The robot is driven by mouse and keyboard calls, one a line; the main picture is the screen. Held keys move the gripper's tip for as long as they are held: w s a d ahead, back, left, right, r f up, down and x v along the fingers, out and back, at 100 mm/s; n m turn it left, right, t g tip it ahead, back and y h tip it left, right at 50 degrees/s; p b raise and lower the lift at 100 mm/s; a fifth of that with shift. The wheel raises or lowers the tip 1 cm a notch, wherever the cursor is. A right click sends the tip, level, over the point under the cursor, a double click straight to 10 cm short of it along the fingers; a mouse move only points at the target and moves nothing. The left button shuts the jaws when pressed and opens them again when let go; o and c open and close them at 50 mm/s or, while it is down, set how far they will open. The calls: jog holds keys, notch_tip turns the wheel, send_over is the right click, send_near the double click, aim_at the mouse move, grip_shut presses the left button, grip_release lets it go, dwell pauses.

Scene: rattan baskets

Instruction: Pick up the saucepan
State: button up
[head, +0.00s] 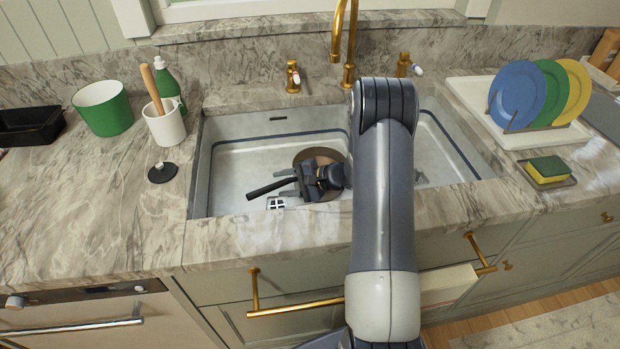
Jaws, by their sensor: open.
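The saucepan (318,154) sits in the white sink basin, in the middle of the head view. It is round and brownish, with a black handle (262,189) pointing left and slightly toward the front. My gripper (285,181) is down in the basin over the saucepan and hides much of it. Its jaws are open and lie close to the inner end of the handle. I cannot tell whether they touch the handle or straddle it.
The sink rim (202,165) surrounds the basin. A gold faucet (345,45) rises behind it. A white utensil cup (165,125), green pot (103,108) and black stopper (162,173) stand left. A plate rack (520,128) and sponge (549,169) are right. The front-left counter is clear.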

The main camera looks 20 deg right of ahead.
grip_shut()
dwell(0.4)
